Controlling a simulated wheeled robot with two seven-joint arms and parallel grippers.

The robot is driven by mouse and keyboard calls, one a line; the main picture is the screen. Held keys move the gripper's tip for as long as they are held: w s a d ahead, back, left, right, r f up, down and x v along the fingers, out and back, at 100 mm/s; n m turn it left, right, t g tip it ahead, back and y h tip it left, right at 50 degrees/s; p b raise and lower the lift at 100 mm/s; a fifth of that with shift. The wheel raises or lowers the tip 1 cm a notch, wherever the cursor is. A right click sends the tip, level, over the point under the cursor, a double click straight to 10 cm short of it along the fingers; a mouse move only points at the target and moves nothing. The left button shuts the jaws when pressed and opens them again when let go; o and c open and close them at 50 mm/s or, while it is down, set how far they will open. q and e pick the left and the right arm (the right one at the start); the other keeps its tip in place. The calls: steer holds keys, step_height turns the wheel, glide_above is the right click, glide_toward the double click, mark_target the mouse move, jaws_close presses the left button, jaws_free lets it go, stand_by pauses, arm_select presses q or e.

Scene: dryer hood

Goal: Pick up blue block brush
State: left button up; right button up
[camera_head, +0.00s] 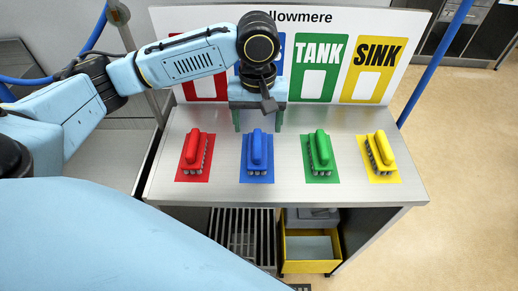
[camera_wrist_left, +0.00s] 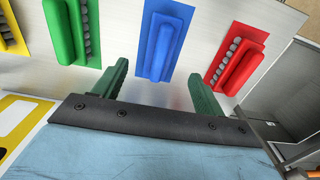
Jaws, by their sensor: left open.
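The blue block brush (camera_head: 257,152) lies on a blue mat (camera_head: 257,178) on the steel table, second from the left in a row of brushes. In the left wrist view the blue brush (camera_wrist_left: 161,47) is at the top middle, beyond the fingertips. My left gripper (camera_head: 258,127) is open and empty behind the blue brush, its green fingers pointing down. In the left wrist view the open fingers of my left gripper (camera_wrist_left: 158,82) stand on either side of the blue brush's line, apart from it. My right gripper is not in view.
A red brush (camera_head: 194,150) is left of the blue one; a green brush (camera_head: 320,150) and a yellow brush (camera_head: 381,150) are to its right. A sign board (camera_head: 420,45) stands behind.

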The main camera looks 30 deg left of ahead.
mark_target(257, 142)
arm_select(q)
step_height(257, 142, down, 4)
steer(key=shift+f+b, duration=0.15)
steer(key=shift+b, duration=0.15)
steer(key=shift+f, duration=0.5)
step_height(257, 142, down, 5)
steer(key=shift+w+a+r+b, duration=0.1)
steer(key=shift+a+r+b, duration=0.1)
steer(key=shift+b, duration=0.25)
steer(key=c, duration=1.1)
steer(key=shift+r+p, duration=0.85)
steer(key=shift+r, duration=4.2)
